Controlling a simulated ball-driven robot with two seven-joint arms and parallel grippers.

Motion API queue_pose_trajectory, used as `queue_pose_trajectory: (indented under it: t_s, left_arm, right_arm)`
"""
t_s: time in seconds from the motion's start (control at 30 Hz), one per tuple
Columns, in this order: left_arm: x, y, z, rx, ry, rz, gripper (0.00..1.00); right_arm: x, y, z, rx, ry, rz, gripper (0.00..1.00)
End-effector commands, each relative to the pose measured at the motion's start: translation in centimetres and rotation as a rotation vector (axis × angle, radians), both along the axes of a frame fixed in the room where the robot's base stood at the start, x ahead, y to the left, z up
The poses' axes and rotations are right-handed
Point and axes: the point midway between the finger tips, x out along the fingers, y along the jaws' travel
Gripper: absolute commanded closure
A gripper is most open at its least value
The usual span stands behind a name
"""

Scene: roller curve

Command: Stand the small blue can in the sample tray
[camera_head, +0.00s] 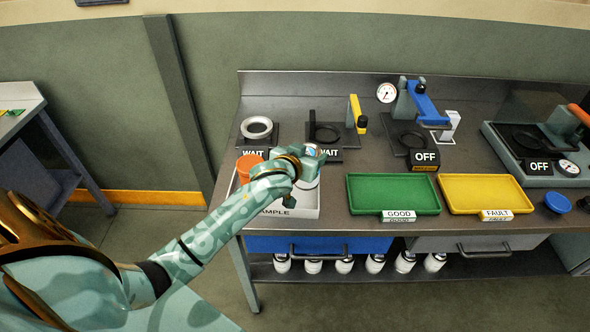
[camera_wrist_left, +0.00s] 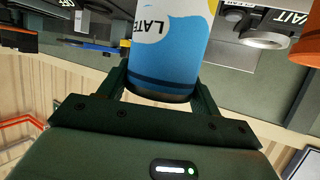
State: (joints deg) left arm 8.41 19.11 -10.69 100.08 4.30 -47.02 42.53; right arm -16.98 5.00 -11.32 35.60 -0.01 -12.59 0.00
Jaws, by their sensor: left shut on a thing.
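A can (camera_wrist_left: 168,62) with a blue and white label reading "LATE…" is held between the two fingers of my left gripper (camera_head: 305,166). The left gripper is shut on it. In the head view the can shows only in part, beside and behind the gripper, above the right part of the sample tray (camera_head: 312,210). The tray is white and low-walled, at the bench's left front. I cannot tell whether the can's base touches the tray floor. My forearm covers much of the tray. My right gripper is not in view.
An orange container (camera_head: 247,163) stands at the tray's left side; an orange thing also shows in the wrist view (camera_wrist_left: 308,48). Behind are a ring stand (camera_head: 257,128) and a yellow-handled fixture (camera_head: 356,112). The green tray (camera_head: 391,193) and yellow tray (camera_head: 484,192) are empty.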

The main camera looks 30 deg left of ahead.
Motion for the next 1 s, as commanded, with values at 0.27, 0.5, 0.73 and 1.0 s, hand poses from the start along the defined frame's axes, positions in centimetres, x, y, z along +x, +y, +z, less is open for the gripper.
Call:
queue_pose_trajectory:
  t_s: [0.27, 0.5, 0.73, 1.0]
  left_arm:
    - [0.0, 2.5, -3.1, 0.000, -0.001, 0.000, 0.62]
    - [0.0, 3.1, -6.6, 0.001, 0.001, 0.000, 0.62]
    - [0.0, 3.1, -6.7, 0.000, -0.003, -0.002, 0.62]
    - [0.0, 3.1, -7.1, 0.001, -0.001, -0.001, 0.17]
  right_arm:
    - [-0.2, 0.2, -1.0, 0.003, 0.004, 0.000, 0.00]
    - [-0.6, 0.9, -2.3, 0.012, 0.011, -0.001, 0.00]
    - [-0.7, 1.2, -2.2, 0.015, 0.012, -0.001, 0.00]
    - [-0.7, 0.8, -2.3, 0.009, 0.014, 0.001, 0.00]
